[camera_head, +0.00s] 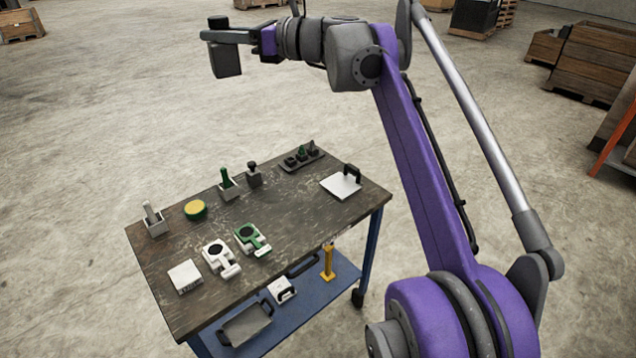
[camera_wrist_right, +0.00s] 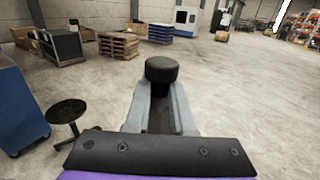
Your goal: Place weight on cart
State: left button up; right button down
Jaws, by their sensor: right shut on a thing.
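My right gripper (camera_head: 214,36) is at the top left of the head view, at the end of my purple arm. It is shut on a weight (camera_head: 225,61), a dark block hanging below the fingers with a round black knob above them. In the right wrist view the black knob (camera_wrist_right: 162,69) shows between the grey fingers; the block is hidden there. The cart (camera_head: 160,262), with a worn dark top, blue legs and a caster, stands in the lower left of the head view. The held weight is beyond the cart's far edge, apart from it. My left gripper is not in view.
The cart top holds a small dark knobbed weight (camera_head: 254,175), a yellow-topped disc (camera_head: 195,210), a white plate with a black handle (camera_head: 343,185) and several other tools. A lower blue shelf (camera_head: 315,291) holds more items. In the wrist view a black stool (camera_wrist_right: 67,112) stands left.

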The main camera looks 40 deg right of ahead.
aim_at(310, 211)
jog(key=i+l, duration=0.15)
jog(key=l, duration=0.2)
jog(key=i+l, duration=0.2)
jog(key=l, duration=0.2)
jog(key=i+l, duration=0.25)
jog(key=i, duration=0.05)
